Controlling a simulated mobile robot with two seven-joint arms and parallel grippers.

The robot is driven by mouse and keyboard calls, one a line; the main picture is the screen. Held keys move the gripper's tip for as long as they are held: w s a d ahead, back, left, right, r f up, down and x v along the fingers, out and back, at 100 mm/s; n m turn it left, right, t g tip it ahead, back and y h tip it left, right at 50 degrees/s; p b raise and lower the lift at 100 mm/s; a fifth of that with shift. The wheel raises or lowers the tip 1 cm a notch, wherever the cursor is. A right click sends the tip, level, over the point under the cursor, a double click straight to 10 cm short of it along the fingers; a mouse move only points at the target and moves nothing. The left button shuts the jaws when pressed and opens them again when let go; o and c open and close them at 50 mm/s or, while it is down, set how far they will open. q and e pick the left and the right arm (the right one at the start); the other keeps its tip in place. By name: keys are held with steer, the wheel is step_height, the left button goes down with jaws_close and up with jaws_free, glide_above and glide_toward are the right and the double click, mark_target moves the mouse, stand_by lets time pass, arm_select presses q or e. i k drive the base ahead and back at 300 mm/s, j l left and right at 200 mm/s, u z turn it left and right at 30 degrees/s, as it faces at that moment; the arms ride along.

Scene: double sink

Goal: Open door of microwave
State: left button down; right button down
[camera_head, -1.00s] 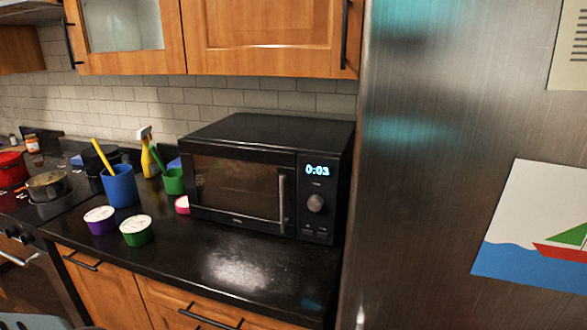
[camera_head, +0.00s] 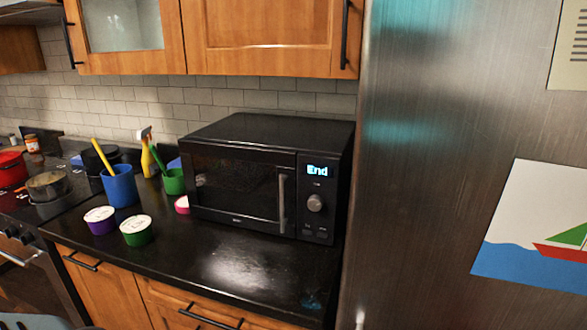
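The black microwave (camera_head: 262,128) stands on the dark counter, beside the steel fridge. Its door (camera_head: 235,188) is shut, and its window is dark. A vertical metal handle (camera_head: 282,203) is on the right side of the door. The display (camera_head: 317,171) reads "End" in light blue, above a round knob (camera_head: 315,203). Neither of my grippers shows clearly in the head view. A grey-blue shape at the bottom left edge is cut off, and I cannot tell what it is.
A steel fridge (camera_head: 420,130) rises close on the right. Left of the microwave are a blue cup (camera_head: 121,188), a green cup (camera_head: 173,182), a spray bottle (camera_head: 148,160) and two lidded tubs (camera_head: 136,231). The counter (camera_head: 235,268) before the microwave is clear.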

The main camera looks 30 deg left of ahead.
mark_target(251, 187)
steer(key=u, duration=1.45)
